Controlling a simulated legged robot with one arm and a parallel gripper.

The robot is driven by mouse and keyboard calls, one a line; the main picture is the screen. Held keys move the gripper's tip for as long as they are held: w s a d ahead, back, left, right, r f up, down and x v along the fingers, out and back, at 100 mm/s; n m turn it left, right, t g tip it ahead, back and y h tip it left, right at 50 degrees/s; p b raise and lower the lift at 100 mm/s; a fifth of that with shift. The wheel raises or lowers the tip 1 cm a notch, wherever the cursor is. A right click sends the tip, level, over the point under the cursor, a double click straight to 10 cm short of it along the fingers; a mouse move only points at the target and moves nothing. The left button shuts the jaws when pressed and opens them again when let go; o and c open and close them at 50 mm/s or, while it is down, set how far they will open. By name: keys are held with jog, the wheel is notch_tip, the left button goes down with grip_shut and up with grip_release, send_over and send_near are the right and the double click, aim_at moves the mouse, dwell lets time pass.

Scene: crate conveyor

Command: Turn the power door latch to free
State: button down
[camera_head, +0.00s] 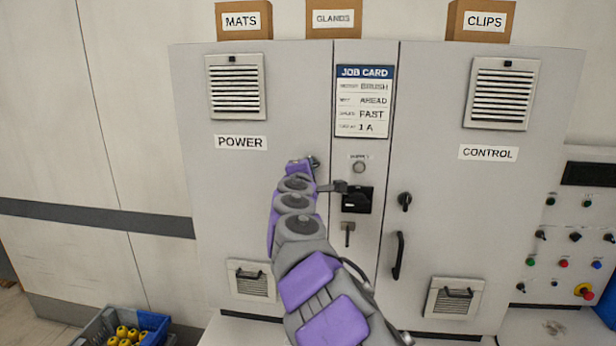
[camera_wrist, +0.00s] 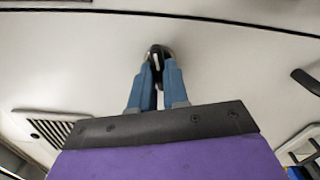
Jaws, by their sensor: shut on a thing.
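The power door (camera_head: 232,190) is the grey left-hand cabinet door with a POWER label (camera_head: 241,142). Its latch (camera_head: 314,161) is a small dark knob near the door's right edge. My gripper is at the latch, and my purple and grey arm hides most of it in the head view. In the wrist view my gripper's two blue fingers (camera_wrist: 157,72) are shut on the latch (camera_wrist: 156,53), a dark round knob with a pale mark. I cannot read which setting the latch is at. The power door looks closed.
Right of the latch are a black switch (camera_head: 357,199) and a T-shaped handle (camera_head: 348,229) on the centre panel. The control door (camera_head: 480,220) has its own latch (camera_head: 405,199) and a black handle (camera_head: 398,256). A crate (camera_head: 100,330) stands on the floor at lower left.

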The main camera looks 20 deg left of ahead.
jog(key=shift+a+f+m+b, duration=0.1)
jog(key=shift+f+m+b, duration=0.25)
jog(key=shift+m+b, duration=0.65)
jog(key=shift+r+m, duration=0.1)
jog(key=shift+m, duration=0.4)
jog(key=c, duration=1.4)
grip_release()
jog(key=shift+w, duration=0.15)
jog(key=shift+o, duration=1.4)
jog(key=shift+a, duration=0.2)
jog(key=shift+d, duration=0.1)
